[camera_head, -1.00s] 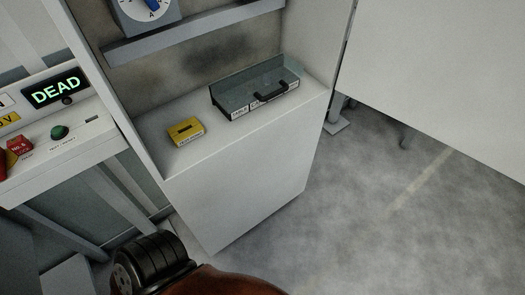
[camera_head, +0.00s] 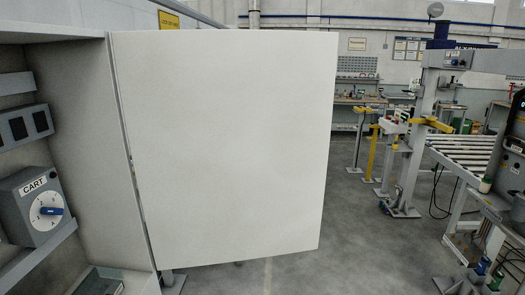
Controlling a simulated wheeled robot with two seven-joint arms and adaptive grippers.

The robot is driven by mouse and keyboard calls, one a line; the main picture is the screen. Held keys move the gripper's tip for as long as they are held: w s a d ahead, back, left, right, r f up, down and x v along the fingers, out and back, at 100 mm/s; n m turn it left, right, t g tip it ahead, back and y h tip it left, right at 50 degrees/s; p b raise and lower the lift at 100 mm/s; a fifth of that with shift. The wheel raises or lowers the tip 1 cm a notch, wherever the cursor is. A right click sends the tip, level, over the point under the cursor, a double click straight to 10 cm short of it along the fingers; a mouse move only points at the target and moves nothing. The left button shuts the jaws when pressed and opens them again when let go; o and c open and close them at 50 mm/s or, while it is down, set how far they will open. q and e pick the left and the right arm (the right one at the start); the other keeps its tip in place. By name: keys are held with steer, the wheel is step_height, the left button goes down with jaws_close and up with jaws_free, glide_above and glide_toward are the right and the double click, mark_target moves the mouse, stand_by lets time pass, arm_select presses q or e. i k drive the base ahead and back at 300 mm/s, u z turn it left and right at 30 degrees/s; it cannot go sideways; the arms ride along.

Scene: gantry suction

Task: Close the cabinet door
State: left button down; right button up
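The cabinet door (camera_head: 230,145) is a large plain white panel. It stands open, swung out to the right from its hinge edge on the cabinet's right side wall. The cabinet (camera_head: 85,130) is at the left, its inside exposed. Inside it are a grey box labelled CART with a blue rotary knob (camera_head: 48,210), a dark socket panel (camera_head: 25,127) and part of a grey tray (camera_head: 100,281) on the bottom shelf. Neither of my grippers shows in the view.
Grey floor (camera_head: 345,235) lies clear below and right of the door. At the right stand a roller conveyor (camera_head: 465,150), a grey gantry post (camera_head: 415,130) and yellow posts (camera_head: 372,155). A workbench (camera_head: 355,100) is along the back wall.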

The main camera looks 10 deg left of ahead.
mark_target(229, 131)
steer(key=z, duration=0.95)
steer(key=i, duration=3.75)
steer(key=u, duration=0.45)
steer(key=i, duration=1.7)
steer(key=u, duration=4.6)
steer(key=i, duration=0.9)
